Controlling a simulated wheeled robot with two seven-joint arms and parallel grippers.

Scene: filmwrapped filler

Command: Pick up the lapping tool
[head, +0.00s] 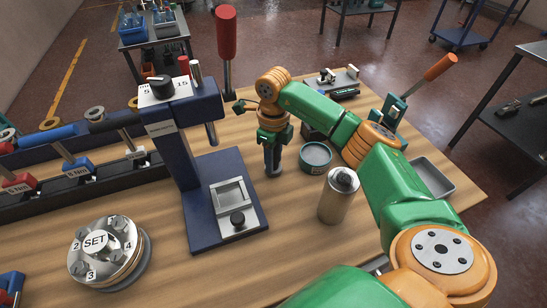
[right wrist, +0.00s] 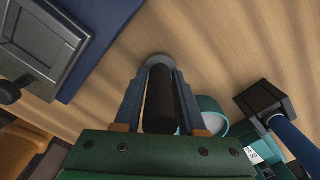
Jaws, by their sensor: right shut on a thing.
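My right gripper (head: 272,160) points down at the wooden bench, just right of the blue press. In the right wrist view its two fingers (right wrist: 158,95) are closed around a black cylindrical handle (right wrist: 159,108). A grey round end (right wrist: 159,60) shows past the fingertips; I take this piece to be the lapping tool. In the head view the gripper hides most of the tool, and I cannot tell whether its end touches the bench. My left gripper is not in view.
The blue press (head: 178,170) with a red-knobbed lever (head: 227,35) stands close left. A teal tin (head: 315,158) and a metal canister (head: 338,198) stand to the right. A grey tray (head: 434,180) lies farther right. A SET dial (head: 97,250) sits front left.

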